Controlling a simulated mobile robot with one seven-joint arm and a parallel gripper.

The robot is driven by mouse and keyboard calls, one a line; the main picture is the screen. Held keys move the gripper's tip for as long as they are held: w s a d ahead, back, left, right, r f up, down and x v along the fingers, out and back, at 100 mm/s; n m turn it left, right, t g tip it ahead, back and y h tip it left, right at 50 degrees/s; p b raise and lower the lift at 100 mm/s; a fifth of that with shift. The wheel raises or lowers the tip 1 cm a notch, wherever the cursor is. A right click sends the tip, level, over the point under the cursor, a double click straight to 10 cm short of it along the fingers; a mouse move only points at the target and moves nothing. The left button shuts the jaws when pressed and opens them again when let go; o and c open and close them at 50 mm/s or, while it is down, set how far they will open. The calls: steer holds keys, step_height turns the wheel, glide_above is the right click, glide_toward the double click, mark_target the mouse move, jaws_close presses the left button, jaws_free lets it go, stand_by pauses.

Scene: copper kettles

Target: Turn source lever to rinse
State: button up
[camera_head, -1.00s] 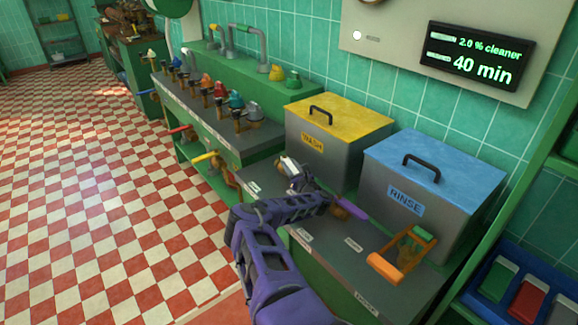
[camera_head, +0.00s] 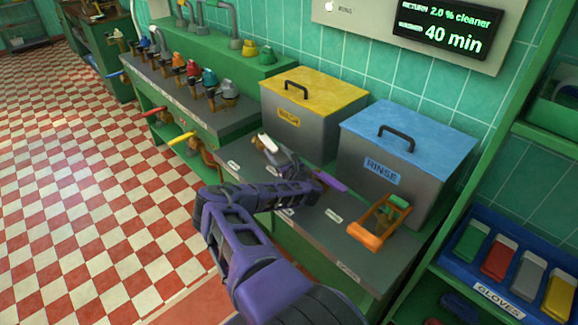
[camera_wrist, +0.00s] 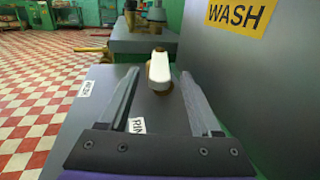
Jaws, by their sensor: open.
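The source lever has a white handle (camera_wrist: 160,68) on a brass fitting at the grey counter. It also shows in the head view as a small white bar (camera_head: 267,142) left of the yellow-lidded WASH tank (camera_head: 312,105). My gripper (camera_wrist: 160,76) is open and holds nothing. Its fingers stand on either side of the white handle in the wrist view; I cannot tell whether either touches it. A RINSE label (camera_wrist: 136,125), partly hidden by my gripper, and another label (camera_wrist: 84,88) lie on the counter.
The blue-lidded RINSE tank (camera_head: 395,150) stands right of the WASH tank. A purple lever (camera_head: 331,181) is close to my wrist. An orange-handled frame (camera_head: 366,236) stands at the counter front. Several coloured taps (camera_head: 193,70) line the bench on the left.

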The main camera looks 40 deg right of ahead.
steer(key=v, duration=1)
steer(key=shift+a, duration=0.1)
